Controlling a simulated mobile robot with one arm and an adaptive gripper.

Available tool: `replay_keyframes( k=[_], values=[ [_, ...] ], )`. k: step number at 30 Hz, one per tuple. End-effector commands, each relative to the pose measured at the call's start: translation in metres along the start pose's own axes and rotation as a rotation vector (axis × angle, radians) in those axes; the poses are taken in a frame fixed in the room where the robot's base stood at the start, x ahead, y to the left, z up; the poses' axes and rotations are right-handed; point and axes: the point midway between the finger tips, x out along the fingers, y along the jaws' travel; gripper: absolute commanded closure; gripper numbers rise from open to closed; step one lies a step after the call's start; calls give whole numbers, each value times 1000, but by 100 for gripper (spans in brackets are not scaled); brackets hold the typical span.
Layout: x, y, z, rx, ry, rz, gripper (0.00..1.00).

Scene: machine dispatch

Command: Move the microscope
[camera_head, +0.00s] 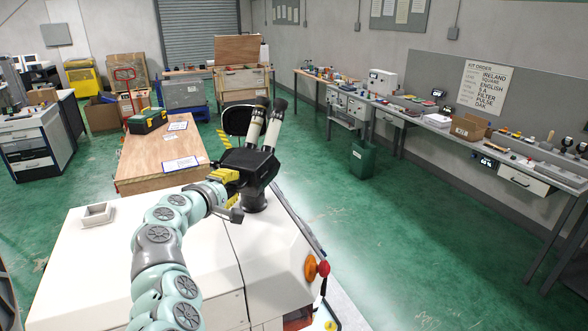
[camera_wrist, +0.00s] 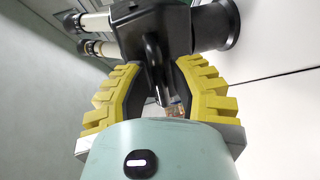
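The microscope (camera_head: 257,166) has a black body, two cream eyepiece tubes with dark ends and a round dark foot. It stands upright at the far end of the white machine top in the head view. In the wrist view the black microscope body (camera_wrist: 155,30) fills the top middle, with its eyepieces to the left and its round part to the right. My gripper (camera_head: 228,175) is at the left side of its body. In the wrist view my yellow fingers (camera_wrist: 160,75) are apart, on either side of a narrow black part. I cannot tell whether they press on it.
The white machine top (camera_head: 185,255) holds a small grey tray (camera_head: 96,214); most of it is clear. A red and orange knob (camera_head: 317,268) is at its right edge. Behind is a wooden table (camera_head: 145,172) with papers and a toolbox (camera_head: 148,120). A workbench (camera_head: 440,128) runs along the right wall.

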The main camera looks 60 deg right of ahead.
Motion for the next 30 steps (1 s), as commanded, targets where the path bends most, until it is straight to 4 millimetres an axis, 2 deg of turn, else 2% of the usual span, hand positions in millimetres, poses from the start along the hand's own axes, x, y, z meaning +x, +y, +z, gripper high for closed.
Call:
replay_keyframes(
  k=[1, 6, 23, 30],
  values=[
    [0, 0, 0, 0, -1, 0, 85],
    [0, 0, 1, 0, -1, 0, 100],
    [0, -2, -1, 5, -15, 1, 100],
    [-1, -9, -8, 27, -101, 2, 100]
  ],
)
